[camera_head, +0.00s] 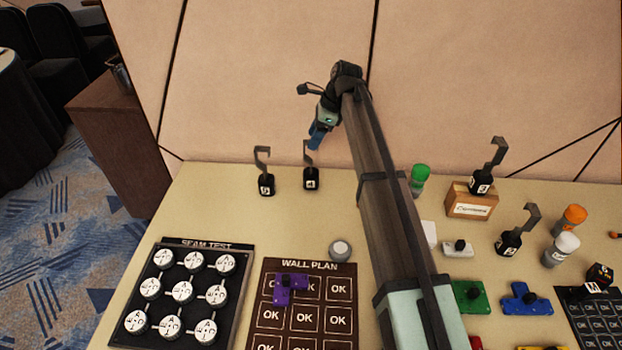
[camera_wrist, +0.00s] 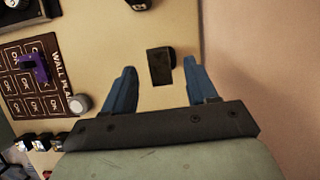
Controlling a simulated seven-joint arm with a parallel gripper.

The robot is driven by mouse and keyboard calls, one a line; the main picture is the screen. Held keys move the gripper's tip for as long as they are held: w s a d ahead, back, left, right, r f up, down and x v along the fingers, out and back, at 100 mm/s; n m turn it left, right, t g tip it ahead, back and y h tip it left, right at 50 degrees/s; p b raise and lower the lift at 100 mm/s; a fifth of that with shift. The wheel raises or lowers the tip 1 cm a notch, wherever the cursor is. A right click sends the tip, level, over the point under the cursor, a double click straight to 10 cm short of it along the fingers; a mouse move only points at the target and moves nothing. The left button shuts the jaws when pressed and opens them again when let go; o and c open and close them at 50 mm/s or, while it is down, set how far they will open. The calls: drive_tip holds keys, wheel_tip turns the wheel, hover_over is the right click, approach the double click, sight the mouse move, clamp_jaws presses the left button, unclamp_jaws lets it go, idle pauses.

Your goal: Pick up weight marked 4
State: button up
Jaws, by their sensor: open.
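The weight marked 4 (camera_head: 311,181) is a small black block with a white label and a tall grey hook. It stands upright near the back edge of the table, left of my arm. My gripper (camera_head: 317,138) is above it, blue fingers pointing down close to the hook top. In the wrist view my gripper (camera_wrist: 160,72) is open, and the dark hook top of the weight (camera_wrist: 159,66) shows between the two fingers, with gaps on both sides. Its body is mostly hidden under the hook there.
A similar hooked weight (camera_head: 266,185) stands just left. Another hooked weight (camera_head: 482,183) is on a cardboard box (camera_head: 470,203), and one more (camera_head: 509,243) stands to the right. The wall (camera_head: 260,80) rises close behind. The WALL PLAN board (camera_head: 308,266) and SEAM TEST board (camera_head: 243,260) lie in front.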

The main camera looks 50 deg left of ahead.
sight(309, 158)
drive_tip(key=shift+x, duration=2.65)
clamp_jaws()
